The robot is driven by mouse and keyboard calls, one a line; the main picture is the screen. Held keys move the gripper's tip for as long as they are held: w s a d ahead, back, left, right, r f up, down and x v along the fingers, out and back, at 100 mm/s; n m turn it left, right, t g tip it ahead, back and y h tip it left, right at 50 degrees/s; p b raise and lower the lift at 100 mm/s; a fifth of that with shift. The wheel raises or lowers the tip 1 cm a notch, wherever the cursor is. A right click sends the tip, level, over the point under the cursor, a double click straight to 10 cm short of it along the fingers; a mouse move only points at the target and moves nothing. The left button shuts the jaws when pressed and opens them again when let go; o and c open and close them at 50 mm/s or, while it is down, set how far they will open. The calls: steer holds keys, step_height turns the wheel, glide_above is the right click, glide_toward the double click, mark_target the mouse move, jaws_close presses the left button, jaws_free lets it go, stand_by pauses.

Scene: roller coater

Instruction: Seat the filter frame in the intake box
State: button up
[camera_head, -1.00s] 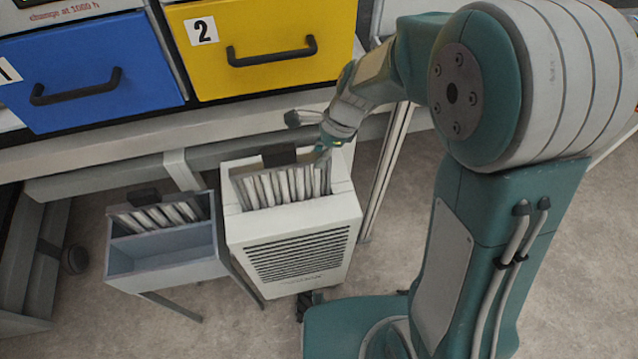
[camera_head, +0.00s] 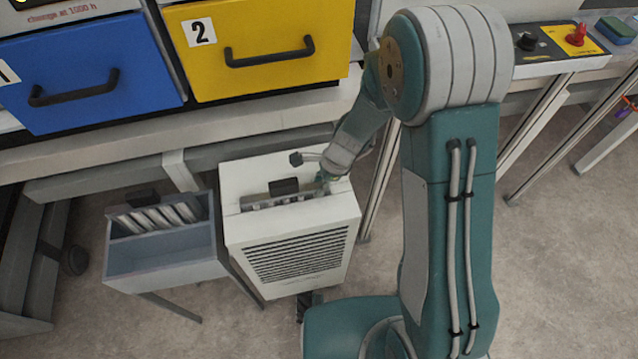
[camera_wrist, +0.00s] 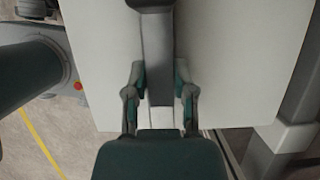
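The intake box (camera_head: 295,250) is a white box with a louvred front and a slot in its top. The filter frame (camera_head: 284,200) is a grey frame with white pleats and a dark tab. It stands deep in the slot, with only its upper strip showing above the opening. My gripper (camera_head: 322,181) is at the right end of its top edge. In the wrist view, my gripper's fingers (camera_wrist: 160,85) lie close along both sides of the frame's grey top bar (camera_wrist: 158,60) and appear shut on it. The frame's lower part is hidden inside the box.
A grey-blue open bin (camera_head: 165,262) on legs stands left of the box and holds several pleated filters (camera_head: 158,217). Blue (camera_head: 85,85) and yellow (camera_head: 262,50) drawers sit above and behind. A workbench edge (camera_head: 110,155) runs just behind the box. Open floor lies in front.

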steer(key=shift+o, duration=1.2)
steer(key=s+v, duration=0.1)
steer(key=v, duration=1.1)
steer(key=shift+w, duration=0.45)
steer(key=s+d+r+n+t+h, duration=0.2)
steer(key=s+d+r+n+t, duration=0.1)
steer(key=s+d+r+n, duration=0.2)
steer(key=s+d+r+n+t+h, duration=0.2)
steer(key=s+d+r+n, duration=0.4)
steer(key=s+r+n, duration=0.4)
step_height(320, 180, up, 3)
steer(key=shift+s+d+r+t, duration=0.1)
steer(key=shift+s+d+t, duration=0.05)
steer(key=shift+s+t, duration=0.8)
